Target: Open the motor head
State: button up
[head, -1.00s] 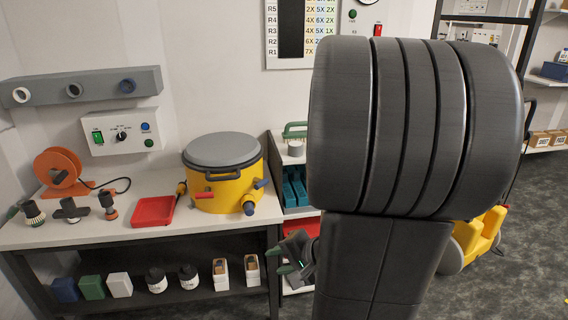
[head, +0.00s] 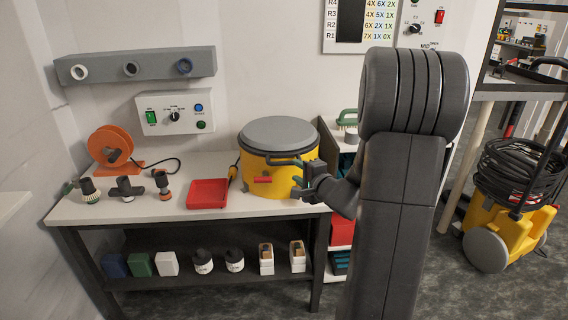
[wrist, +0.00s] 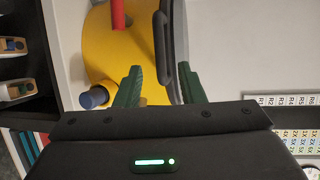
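The motor head appears to be the grey round lid (head: 280,131) on the yellow drum (head: 248,171) at the right end of the bench. A dark handle bar (head: 284,161) runs across the front, just under the lid. My gripper (head: 298,178) is at the drum's front right, close to the handle. In the wrist view, its green fingers (wrist: 160,72) are apart, with the dark handle bar (wrist: 161,40) lined up between them; contact cannot be seen. A red lever (head: 263,180) sits on the drum's front and also shows in the wrist view (wrist: 118,14). The lid looks closed.
A red tray (head: 208,194) lies left of the drum. An orange reel (head: 110,146) and small fittings (head: 126,188) stand farther left. A shelf unit (head: 343,128) stands right of the bench. A yellow wheeled machine with a coiled hose (head: 500,236) is at far right.

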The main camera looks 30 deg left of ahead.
aim_at(286, 164)
jog(key=p+x, duration=0.1)
jog(key=x, duration=0.8)
jog(key=shift+s, duration=0.1)
grip_shut()
